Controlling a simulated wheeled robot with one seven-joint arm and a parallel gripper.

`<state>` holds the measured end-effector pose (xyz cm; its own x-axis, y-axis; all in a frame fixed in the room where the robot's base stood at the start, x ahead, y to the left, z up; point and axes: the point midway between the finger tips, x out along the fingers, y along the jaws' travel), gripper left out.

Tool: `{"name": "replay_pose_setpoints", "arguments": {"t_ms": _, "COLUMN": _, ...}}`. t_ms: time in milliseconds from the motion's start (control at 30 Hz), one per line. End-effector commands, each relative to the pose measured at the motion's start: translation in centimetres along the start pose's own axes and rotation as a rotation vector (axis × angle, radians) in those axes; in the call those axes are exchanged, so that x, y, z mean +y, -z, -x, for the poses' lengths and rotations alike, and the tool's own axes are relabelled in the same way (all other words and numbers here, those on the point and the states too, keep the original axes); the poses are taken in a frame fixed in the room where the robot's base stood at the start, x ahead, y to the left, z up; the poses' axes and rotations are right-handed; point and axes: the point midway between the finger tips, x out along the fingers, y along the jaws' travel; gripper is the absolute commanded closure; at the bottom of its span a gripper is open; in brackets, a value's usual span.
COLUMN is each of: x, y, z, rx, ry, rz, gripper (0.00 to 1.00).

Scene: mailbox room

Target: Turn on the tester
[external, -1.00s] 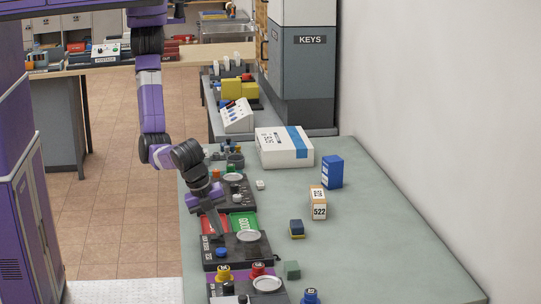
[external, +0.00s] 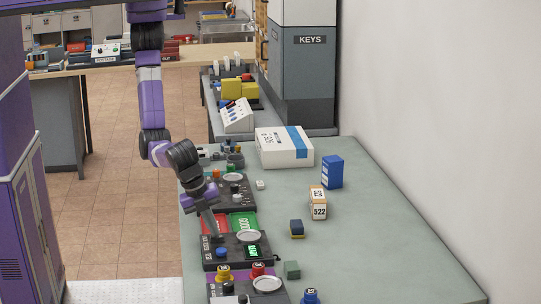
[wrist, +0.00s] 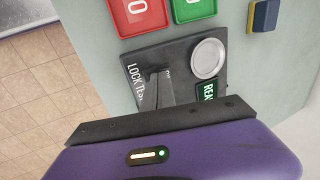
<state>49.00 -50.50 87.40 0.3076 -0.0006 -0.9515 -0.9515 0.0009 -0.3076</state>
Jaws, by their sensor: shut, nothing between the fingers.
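In the wrist view, the tester (wrist: 185,52) carries "LOCK TE..." lettering, the plate (wrist: 208,58) and the lit display (wrist: 208,91), partly cut off by my gripper body. My gripper (external: 216,236) is shut and empty, pointing down at the left part of the tester; its fingers (wrist: 160,84) hide part of the panel. I cannot tell whether they touch it.
A red tray (external: 212,226) and a green tray (external: 243,222) lie just behind the tester. Another device with yellow (external: 223,273) and red knobs stands in front. A dark green block (external: 291,269) and a blue-yellow block (external: 297,228) lie to the right, where the table is mostly clear.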

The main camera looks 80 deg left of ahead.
Motion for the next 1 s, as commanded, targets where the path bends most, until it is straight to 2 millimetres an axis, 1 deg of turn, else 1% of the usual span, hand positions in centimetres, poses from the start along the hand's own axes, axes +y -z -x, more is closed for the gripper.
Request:
{"name": "replay_pose_setpoints", "arguments": {"t_ms": 200, "x": 0.0, "y": 0.0, "z": 0.0, "rx": 0.000, "ry": 0.000, "rz": 0.000, "gripper": 1.00}}
{"name": "replay_pose_setpoints", "arguments": {"t_ms": 333, "x": -0.1, "y": 0.0, "z": 0.7, "rx": 0.000, "ry": 0.001, "rz": 0.000, "gripper": 1.00}}
{"name": "replay_pose_setpoints", "arguments": {"t_ms": 733, "x": 0.0, "y": 0.1, "z": 5.0, "rx": 0.003, "ry": 0.001, "rz": 0.000, "gripper": 1.00}}
{"name": "replay_pose_setpoints", "arguments": {"t_ms": 867, "x": 0.0, "y": 0.1, "z": 7.8, "rx": 0.005, "ry": 0.001, "rz": 0.002, "gripper": 1.00}}
{"name": "replay_pose_setpoints", "arguments": {"t_ms": 1000, "x": -0.1, "y": 0.1, "z": 11.5, "rx": 0.003, "ry": 0.001, "rz": 0.000, "gripper": 1.00}}
